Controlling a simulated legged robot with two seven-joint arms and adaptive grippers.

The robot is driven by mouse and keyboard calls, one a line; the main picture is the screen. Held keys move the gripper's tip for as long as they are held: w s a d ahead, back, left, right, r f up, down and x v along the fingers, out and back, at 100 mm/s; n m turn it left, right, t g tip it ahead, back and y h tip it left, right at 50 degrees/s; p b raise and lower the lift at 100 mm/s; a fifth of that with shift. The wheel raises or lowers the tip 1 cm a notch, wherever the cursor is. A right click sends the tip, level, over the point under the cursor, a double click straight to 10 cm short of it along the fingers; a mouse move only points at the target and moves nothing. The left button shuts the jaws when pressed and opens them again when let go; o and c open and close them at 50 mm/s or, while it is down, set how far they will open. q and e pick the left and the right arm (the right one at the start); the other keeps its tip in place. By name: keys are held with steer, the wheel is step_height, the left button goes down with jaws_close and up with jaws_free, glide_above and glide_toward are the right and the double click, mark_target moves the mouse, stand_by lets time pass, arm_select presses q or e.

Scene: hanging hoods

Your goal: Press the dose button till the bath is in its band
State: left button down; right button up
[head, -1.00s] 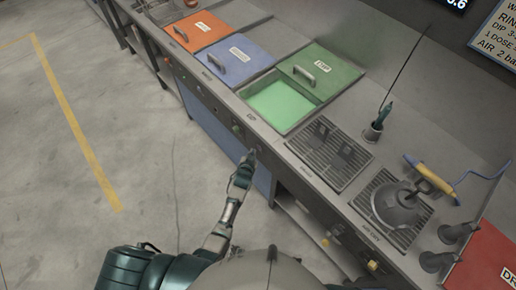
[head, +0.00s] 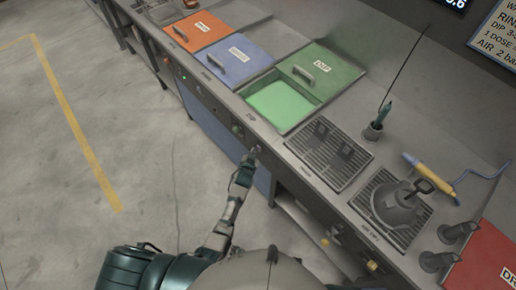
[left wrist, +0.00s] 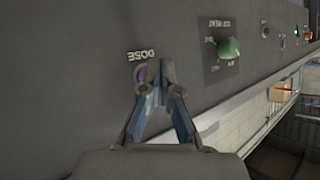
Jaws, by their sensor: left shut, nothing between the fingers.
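The dip bath (head: 282,104) is an open tank of green liquid, its green DIP lid (head: 340,75) slid back behind it. The dose button (left wrist: 141,78) is a small purplish round on the dark front panel, under the DOSE label, which shows upside down in the left wrist view. My left gripper (head: 254,152) is at the counter's front panel, below the bath. In the left wrist view its fingertips (left wrist: 158,76) are together and empty, just right of the button and partly over it. I cannot tell whether they touch it. My right gripper is out of view.
A green dial (left wrist: 228,47) sits on the panel beside the button. Orange (head: 198,30) and blue (head: 237,58) lids lie further along the counter. Drain grates (head: 327,153) and a grey jug (head: 400,205) are to the right. A display (head: 456,3) is cut off above.

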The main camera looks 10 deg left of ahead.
arm_select(q)
steer(key=shift+w+d, duration=0.25)
steer(key=shift+w, duration=0.1)
stand_by(0.4)
stand_by(0.3)
steer(key=shift+s+a+p, duration=0.45)
steer(key=shift+s+p, duration=0.05)
steer(key=shift+s, duration=0.2)
steer(key=s+a+p, duration=0.1)
steer(key=s, duration=0.1)
steer(key=s+a+p, duration=0.2)
steer(key=shift+a, duration=0.1)
